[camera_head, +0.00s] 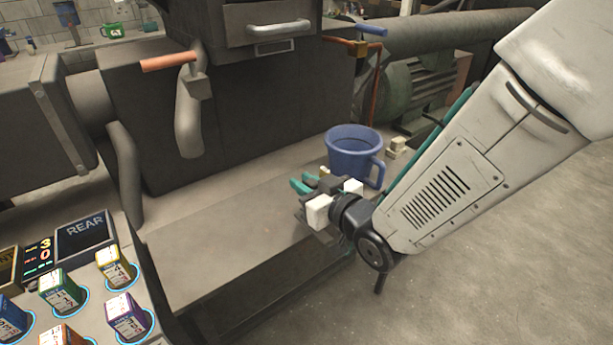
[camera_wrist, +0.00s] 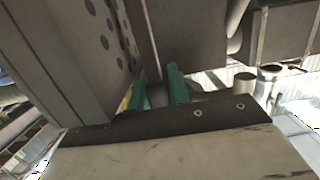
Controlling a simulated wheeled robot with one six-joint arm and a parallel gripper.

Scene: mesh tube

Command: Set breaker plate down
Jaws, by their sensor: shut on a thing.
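My gripper (camera_head: 301,184) is low over the right end of the grey machine ledge, just left of the blue bucket (camera_head: 353,155). Its teal fingers (camera_wrist: 160,88) also show in the wrist view, a short gap apart. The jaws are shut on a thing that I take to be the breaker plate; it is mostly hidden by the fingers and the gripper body. A small yellowish bit (camera_wrist: 126,101) shows beside the left finger, and I cannot tell whether it belongs to the plate. I cannot tell whether the plate touches the ledge.
The grey ledge (camera_head: 225,230) is bare to the left of my gripper. A small pale block (camera_head: 397,146) sits right of the bucket. A dark perforated surface (camera_wrist: 103,30) is close by in the wrist view.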

